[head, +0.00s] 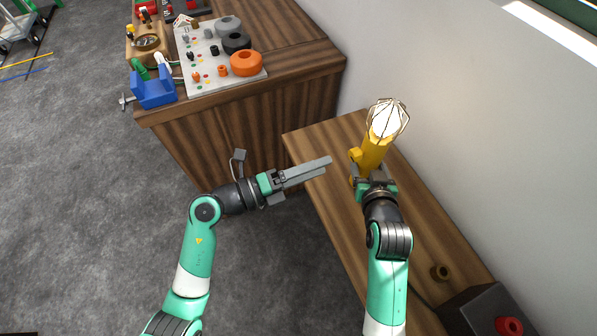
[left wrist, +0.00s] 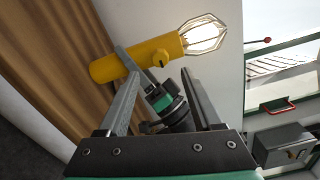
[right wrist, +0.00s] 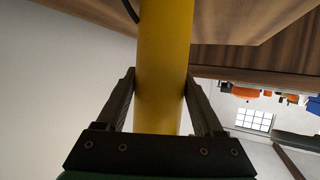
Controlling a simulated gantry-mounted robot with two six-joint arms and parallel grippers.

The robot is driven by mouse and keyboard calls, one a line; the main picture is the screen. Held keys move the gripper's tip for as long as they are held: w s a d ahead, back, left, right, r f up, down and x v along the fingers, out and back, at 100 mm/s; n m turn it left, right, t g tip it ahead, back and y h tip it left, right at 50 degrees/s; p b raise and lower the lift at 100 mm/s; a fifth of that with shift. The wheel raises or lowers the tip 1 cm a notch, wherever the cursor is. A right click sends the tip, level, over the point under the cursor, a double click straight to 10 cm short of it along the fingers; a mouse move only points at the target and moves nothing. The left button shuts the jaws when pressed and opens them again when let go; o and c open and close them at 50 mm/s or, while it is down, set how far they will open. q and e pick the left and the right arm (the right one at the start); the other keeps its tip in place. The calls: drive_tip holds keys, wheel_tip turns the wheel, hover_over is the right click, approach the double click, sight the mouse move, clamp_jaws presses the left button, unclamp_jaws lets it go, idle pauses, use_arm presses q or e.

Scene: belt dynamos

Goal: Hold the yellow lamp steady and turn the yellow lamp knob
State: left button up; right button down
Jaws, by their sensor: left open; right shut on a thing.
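The yellow lamp (head: 374,150) has a caged white bulb at its top and is held above the wooden bench. It also shows in the left wrist view (left wrist: 120,66), with its yellow knob (left wrist: 160,58) on the side; the knob shows in the head view (head: 355,154) too. My right gripper (head: 369,173) is shut on the lamp's yellow body, which runs between its fingers in the right wrist view (right wrist: 162,80). My left gripper (head: 329,161) is open and empty, to the left of the lamp and apart from it. Its fingers point towards the lamp.
A wooden bench (head: 330,135) lies under the lamp, with a dark box with a red button (head: 509,326) at its near end. A wooden cabinet (head: 300,62) at the back left carries a pegboard with rings and a blue vise (head: 153,90). A wall stands close at right.

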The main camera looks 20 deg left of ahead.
drive_tip(key=shift+s+f, duration=0.1)
drive_tip(key=shift+f, duration=0.3)
use_arm(q)
drive_tip(key=v, duration=0.4)
drive_tip(key=shift+s+a, duration=0.1)
drive_tip(key=shift+s, duration=0.05)
use_arm(e)
drive_tip(key=shift+c, duration=2.1)
unclamp_jaws()
drive_tip(key=o, duration=0.4)
drive_tip(key=shift+r, duration=0.25)
